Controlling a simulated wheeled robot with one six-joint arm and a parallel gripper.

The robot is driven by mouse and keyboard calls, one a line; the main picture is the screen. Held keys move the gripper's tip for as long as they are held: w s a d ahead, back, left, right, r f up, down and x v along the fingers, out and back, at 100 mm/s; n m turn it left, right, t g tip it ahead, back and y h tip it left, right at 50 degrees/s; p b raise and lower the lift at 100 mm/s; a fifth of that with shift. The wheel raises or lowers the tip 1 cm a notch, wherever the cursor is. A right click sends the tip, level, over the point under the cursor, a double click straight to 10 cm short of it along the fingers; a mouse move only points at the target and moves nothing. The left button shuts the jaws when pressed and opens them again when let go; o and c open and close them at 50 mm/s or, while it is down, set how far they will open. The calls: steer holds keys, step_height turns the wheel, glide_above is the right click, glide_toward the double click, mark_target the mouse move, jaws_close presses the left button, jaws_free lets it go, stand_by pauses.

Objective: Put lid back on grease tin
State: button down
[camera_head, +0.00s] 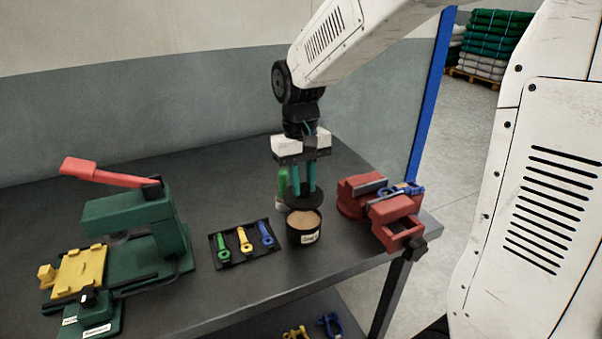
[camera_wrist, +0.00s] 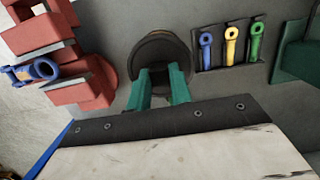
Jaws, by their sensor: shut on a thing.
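The grease tin (camera_head: 303,238) is a dark round tin with a pale label, standing upright on the bench. Its tan grease shows in the open top. My gripper (camera_head: 304,188) points down with teal fingers shut on the black round lid (camera_head: 304,203). The lid is held roughly level above the tin's far side, apart from the front rim. Whether it touches the back rim I cannot tell. In the wrist view the fingers (camera_wrist: 160,88) meet over the dark lid (camera_wrist: 162,62), which hides most of the tin.
A black tray (camera_head: 262,262) with green, yellow and blue tools lies left of the tin. A red vise (camera_head: 385,212) holding a blue part (camera_head: 400,190) stands to the right. A green-handled item (camera_head: 283,183) stands close behind. A green press (camera_head: 130,220) is at left.

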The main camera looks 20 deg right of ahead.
steer(key=shift+f, duration=2.45)
steer(key=shift+s+f, duration=0.1)
steer(key=shift+f, duration=0.05)
stand_by(0.5)
steer(key=c, duration=0.7)
jaws_free()
steer(key=shift+r, duration=3.5)
jaws_close()
